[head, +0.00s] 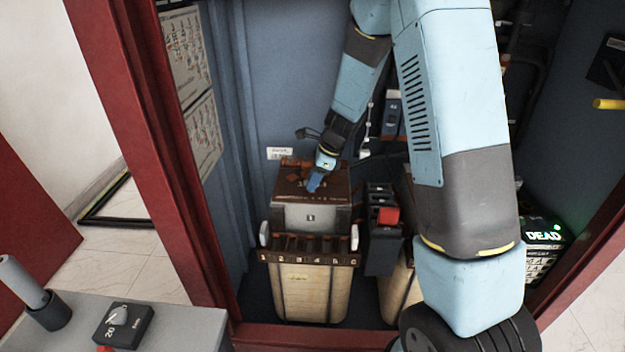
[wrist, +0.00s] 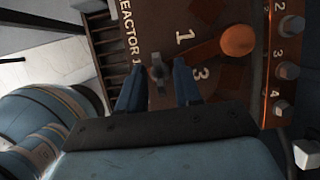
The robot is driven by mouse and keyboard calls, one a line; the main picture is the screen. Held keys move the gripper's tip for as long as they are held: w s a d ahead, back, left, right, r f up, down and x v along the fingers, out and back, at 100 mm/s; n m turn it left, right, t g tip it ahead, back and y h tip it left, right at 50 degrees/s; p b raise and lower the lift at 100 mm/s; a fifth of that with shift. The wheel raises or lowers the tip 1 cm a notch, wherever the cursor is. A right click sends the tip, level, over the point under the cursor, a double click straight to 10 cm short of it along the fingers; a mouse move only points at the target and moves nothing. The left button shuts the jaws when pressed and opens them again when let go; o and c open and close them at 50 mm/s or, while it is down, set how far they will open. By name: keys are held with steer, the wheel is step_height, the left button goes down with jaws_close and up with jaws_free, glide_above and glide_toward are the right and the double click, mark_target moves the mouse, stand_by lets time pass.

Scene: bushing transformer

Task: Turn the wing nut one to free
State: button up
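A small dark wing nut (wrist: 158,72) stands on a brown panel (wrist: 208,50) marked "REACTOR 1", left of a painted "1". My gripper (wrist: 157,78) is open in the wrist view. Its two blue fingers lie left and right of the wing nut, with a gap visible on each side. In the head view my gripper (head: 316,183) reaches down to the brown top (head: 335,192) of a grey and cream unit (head: 310,290). The wing nut cannot be made out there.
An orange round knob (wrist: 237,40) on a lever lies right of the wing nut. Numbered bolts (wrist: 288,71) line the right edge. In the head view, a dark unit with a red block (head: 388,216) stands right of the cream unit. A red cabinet frame (head: 150,150) bounds the left.

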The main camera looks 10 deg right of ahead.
steer(key=shift+c, duration=0.4)
jaws_close()
